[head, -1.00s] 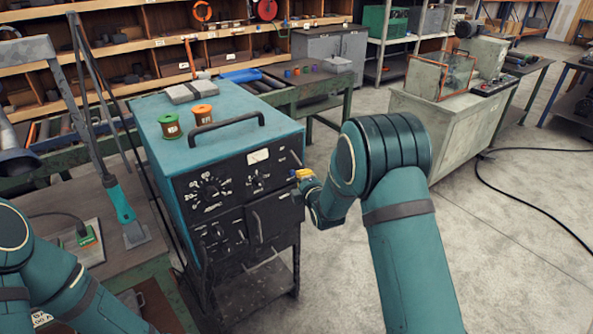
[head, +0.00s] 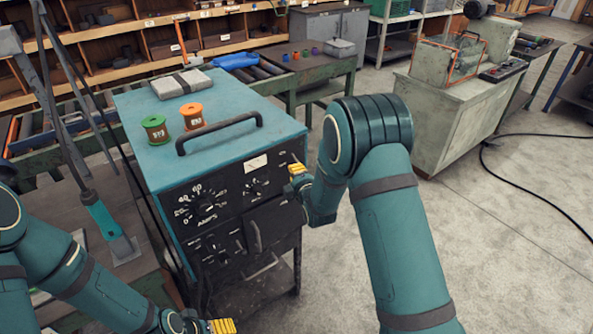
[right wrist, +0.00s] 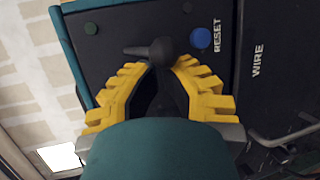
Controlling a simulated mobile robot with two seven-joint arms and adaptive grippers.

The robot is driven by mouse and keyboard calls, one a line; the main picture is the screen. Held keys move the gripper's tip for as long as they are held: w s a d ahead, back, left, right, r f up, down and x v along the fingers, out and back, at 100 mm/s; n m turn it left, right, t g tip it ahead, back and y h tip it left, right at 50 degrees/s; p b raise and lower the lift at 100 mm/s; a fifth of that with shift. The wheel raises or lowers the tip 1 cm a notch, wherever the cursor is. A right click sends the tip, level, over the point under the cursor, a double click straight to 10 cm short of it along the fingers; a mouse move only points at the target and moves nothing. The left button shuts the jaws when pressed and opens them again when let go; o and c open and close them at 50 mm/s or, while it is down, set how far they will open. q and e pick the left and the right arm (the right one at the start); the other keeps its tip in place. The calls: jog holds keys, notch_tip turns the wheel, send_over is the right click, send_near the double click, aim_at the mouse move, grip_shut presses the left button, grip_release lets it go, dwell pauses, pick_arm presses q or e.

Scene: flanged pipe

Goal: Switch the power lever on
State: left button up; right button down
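The power lever (head: 295,158) is a small dark stick at the upper right of the black front panel (head: 240,205) of a teal welding machine (head: 150,110). In the right wrist view the lever (right wrist: 160,50) shows a dark rounded end just beyond the fingertips. My right gripper (head: 298,172) is at the panel's right edge, just below the lever. In the wrist view its yellow fingers (right wrist: 162,68) stand apart with a narrow dark gap; contact with the lever is unclear. My left gripper (head: 222,326) is low at the bottom edge, partly cut off.
A blue button (right wrist: 201,38) marked RESET sits beside the lever. Green and orange spools (head: 192,116) and a grey block (head: 181,84) lie on the machine, behind its handle (head: 220,133). A workbench (head: 77,215) stands left. Floor at the right is clear except for a cable.

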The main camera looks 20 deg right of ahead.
pick_arm(q)
jog(key=shift+r, duration=0.15)
pick_arm(e)
jog(key=shift+r, duration=0.1)
pick_arm(q)
jog(key=shift+a+r+p, duration=0.1)
jog(key=shift+r+p, duration=0.35)
jog(key=shift+p, duration=0.05)
pick_arm(e)
jog(key=shift+s+r+g, duration=0.1)
jog(key=shift+r+g, duration=0.1)
jog(key=shift+g, duration=0.1)
